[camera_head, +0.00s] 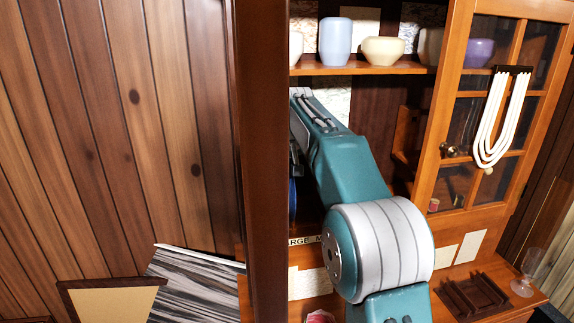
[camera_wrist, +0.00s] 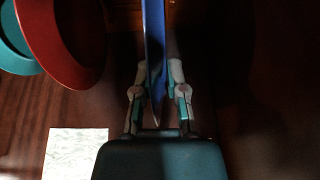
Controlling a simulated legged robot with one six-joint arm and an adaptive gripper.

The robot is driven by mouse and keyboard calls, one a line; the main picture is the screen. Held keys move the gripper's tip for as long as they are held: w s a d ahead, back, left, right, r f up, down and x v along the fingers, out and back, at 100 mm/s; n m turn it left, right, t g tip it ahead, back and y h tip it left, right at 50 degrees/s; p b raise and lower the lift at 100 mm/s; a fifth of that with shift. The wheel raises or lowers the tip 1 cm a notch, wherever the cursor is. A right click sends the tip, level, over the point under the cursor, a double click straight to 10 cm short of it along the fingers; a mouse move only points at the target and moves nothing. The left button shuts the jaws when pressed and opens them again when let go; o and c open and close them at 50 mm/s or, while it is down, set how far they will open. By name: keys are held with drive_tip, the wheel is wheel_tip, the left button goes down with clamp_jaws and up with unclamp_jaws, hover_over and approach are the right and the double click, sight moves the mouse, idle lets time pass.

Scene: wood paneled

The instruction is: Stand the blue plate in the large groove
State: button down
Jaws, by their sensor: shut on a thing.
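In the wrist view my gripper (camera_wrist: 157,75) is shut on the blue plate (camera_wrist: 154,35), which shows edge-on as a thin upright strip between the fingers. In the head view a thin blue sliver, likely the same plate (camera_head: 292,203), shows at the left of my arm, beside the dark cabinet post. My gripper is hidden there behind the post and arm. A partly covered label (camera_head: 303,240) reading "ARGE M" is on the shelf edge below. The large groove cannot be made out in either view.
A red plate (camera_wrist: 70,65) and a teal plate (camera_wrist: 15,50) stand left of my gripper in the wrist view. Vases (camera_head: 336,42) line the upper shelf. A glass door (camera_head: 470,120) with a necklace stands open at right. A dark slotted rack (camera_head: 472,295) and a glass (camera_head: 530,270) are below.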

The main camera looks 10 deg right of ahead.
drive_tip(key=shift+f, duration=0.7)
drive_tip(key=c, duration=0.6)
unclamp_jaws()
drive_tip(key=v, duration=1.1)
drive_tip(key=shift+s+r, duration=0.15)
drive_tip(key=shift+r, duration=0.25)
